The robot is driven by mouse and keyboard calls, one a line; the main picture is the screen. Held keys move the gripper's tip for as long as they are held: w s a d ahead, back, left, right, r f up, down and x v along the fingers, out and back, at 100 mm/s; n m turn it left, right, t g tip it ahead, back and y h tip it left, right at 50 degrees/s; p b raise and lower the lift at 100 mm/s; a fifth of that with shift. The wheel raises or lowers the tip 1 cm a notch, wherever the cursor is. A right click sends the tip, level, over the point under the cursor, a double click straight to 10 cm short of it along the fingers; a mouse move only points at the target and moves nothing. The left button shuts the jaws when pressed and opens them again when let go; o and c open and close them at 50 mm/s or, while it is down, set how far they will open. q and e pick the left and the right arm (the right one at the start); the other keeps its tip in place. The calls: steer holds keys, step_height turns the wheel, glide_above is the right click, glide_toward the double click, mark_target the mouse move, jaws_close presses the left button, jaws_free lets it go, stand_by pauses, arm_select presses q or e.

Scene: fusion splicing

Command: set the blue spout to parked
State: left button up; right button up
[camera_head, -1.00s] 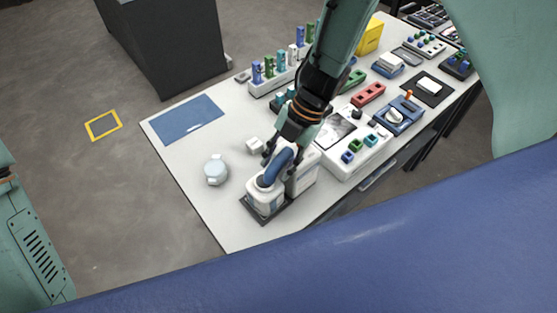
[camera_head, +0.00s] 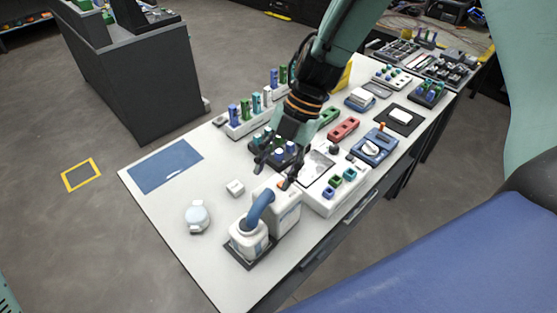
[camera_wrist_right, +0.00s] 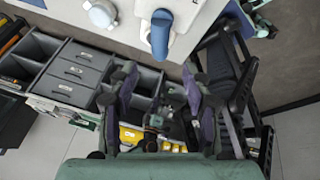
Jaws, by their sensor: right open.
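The blue spout (camera_head: 260,206) is a curved tube on a white bottle (camera_head: 247,243) at the near end of the table. In the head view it arches up and right, its end close to a white box-shaped unit (camera_head: 286,214). In the right wrist view the blue spout (camera_wrist_right: 161,32) shows at the top middle. My right gripper (camera_head: 272,173) is open and empty, just beyond the spout and apart from it. Its two fingers also show spread in the right wrist view (camera_wrist_right: 160,88). My left gripper is not in view.
A round white-lidded jar (camera_head: 197,217) and a small white block (camera_head: 235,188) stand left of the bottle. A blue mat (camera_head: 165,166) lies at the table's left. A white panel with coloured knobs (camera_head: 322,202) is close on the right. The table's near-left corner is clear.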

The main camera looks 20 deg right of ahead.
steer(key=shift+v, duration=1.05)
